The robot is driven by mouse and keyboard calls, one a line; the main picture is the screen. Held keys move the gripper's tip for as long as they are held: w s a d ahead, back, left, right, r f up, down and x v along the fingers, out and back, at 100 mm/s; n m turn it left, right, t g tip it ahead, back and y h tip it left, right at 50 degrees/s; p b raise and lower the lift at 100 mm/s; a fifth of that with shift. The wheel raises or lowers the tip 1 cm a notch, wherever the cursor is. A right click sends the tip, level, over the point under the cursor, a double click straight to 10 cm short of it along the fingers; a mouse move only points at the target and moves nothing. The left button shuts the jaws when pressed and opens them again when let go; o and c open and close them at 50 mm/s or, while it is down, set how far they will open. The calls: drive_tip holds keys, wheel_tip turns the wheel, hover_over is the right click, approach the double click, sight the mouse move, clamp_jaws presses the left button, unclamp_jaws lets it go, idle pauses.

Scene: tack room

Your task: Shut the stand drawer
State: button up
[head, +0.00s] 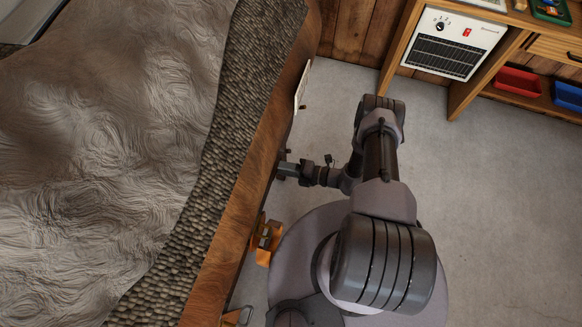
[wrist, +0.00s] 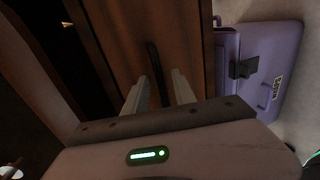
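The stand (head: 235,238) is a long wooden piece at the left of the head view, with a grey, wrinkled cover and a woven dark layer on top. In the wrist view, a brown wooden front (wrist: 185,40), seemingly the drawer's, faces my gripper (wrist: 160,78). A black bar handle (wrist: 152,62) on it lines up between my two pale fingers, which are apart. I cannot tell whether they touch it. In the head view my gripper (head: 284,166) is at the stand's side edge. The stand's top hides the drawer there, and how far out it is cannot be told.
Orange-brown brackets (head: 267,240) stick out from the stand's side, near my base. A white panel (head: 301,86) hangs farther along that side. A white heater (head: 452,44), a wooden bench (head: 509,48) and a red bin (head: 518,82) are at the back right. Grey floor lies clear at right.

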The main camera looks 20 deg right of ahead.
drive_tip(key=shift+d, duration=0.1)
drive_tip(key=p+v, duration=0.3)
drive_tip(key=v, duration=1.4)
drive_tip(key=shift+s+d, duration=0.1)
drive_tip(key=shift+s, duration=0.05)
